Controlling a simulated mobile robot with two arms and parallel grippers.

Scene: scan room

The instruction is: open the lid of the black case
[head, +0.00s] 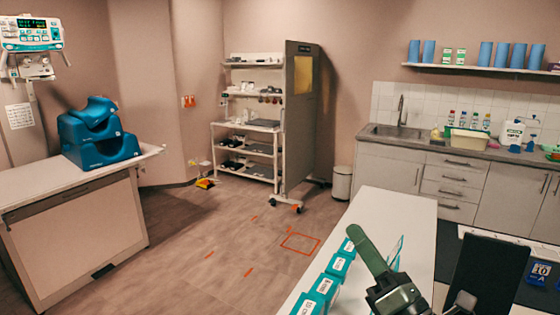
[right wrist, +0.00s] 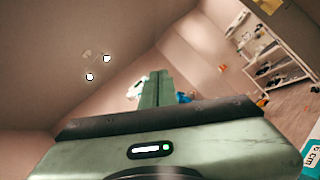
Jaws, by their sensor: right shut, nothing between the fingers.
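A black, flat, panel-like shape (head: 488,268) at the lower right of the head view is probably part of the black case. Its lower edge is cut off or hidden, and I cannot tell whether it is the lid or how far it is open. My right gripper (head: 358,235) is left of it, above the white table, with its green fingers pointing up and left. The fingers are shut together and empty, apart from the black panel. They also show shut in the right wrist view (right wrist: 152,88), pointing toward the walls. My left gripper is not in view.
Several teal boxes (head: 327,288) with white labels line the left edge of the white table (head: 395,213). A thin teal item (head: 396,253) stands behind my right gripper. Blue blocks (head: 541,273) are at the far right.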

